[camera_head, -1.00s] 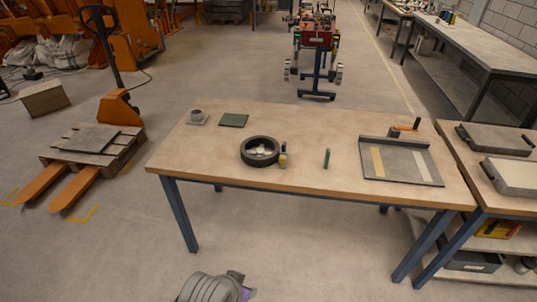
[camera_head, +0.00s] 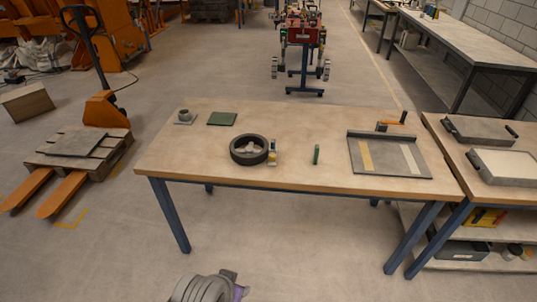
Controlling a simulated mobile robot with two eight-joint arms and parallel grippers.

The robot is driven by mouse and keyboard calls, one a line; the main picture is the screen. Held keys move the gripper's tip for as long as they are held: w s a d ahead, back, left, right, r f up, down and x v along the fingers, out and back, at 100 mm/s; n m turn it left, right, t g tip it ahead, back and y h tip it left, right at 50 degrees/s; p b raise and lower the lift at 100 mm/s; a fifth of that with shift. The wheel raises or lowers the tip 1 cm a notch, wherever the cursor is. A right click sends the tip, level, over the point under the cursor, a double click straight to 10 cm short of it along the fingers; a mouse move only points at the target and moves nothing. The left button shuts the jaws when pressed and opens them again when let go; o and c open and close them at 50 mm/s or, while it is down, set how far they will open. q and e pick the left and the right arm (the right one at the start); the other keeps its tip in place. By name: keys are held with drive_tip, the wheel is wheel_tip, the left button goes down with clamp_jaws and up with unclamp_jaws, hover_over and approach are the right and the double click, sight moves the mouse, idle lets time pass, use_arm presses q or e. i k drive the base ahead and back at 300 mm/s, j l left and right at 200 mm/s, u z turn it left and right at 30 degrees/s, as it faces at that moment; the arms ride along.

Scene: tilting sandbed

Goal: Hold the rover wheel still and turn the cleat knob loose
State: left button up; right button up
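A dark, round rover wheel (camera_head: 236,156) lies flat on the wooden workbench (camera_head: 290,175), with pale parts inside its ring. A small upright item with a pale and yellowish body (camera_head: 272,151) stands at the wheel's right side. I cannot tell whether it is the cleat knob or whether it touches the wheel. A small green upright piece (camera_head: 316,154) stands further right. Neither of my grippers shows in the head view. A grey rounded part at the bottom edge seems to be my own.
A grey tray (camera_head: 385,173) with two pale strips lies on the bench's right; an orange-handled tool (camera_head: 396,122) is behind it. A pallet truck (camera_head: 104,105) stands left. The bench's front middle is clear.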

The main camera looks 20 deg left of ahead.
sight(272, 156)
drive_tip(key=i+j+z, duration=0.15)
drive_tip(key=j, duration=0.45)
drive_tip(key=i+j+z, duration=0.2)
drive_tip(key=j, duration=0.45)
drive_tip(key=i+j+z, duration=0.15)
drive_tip(key=j, duration=0.5)
drive_tip(key=i+j+z, duration=0.15)
drive_tip(key=j, duration=0.55)
drive_tip(key=j+z, duration=0.15)
drive_tip(key=j, duration=0.5)
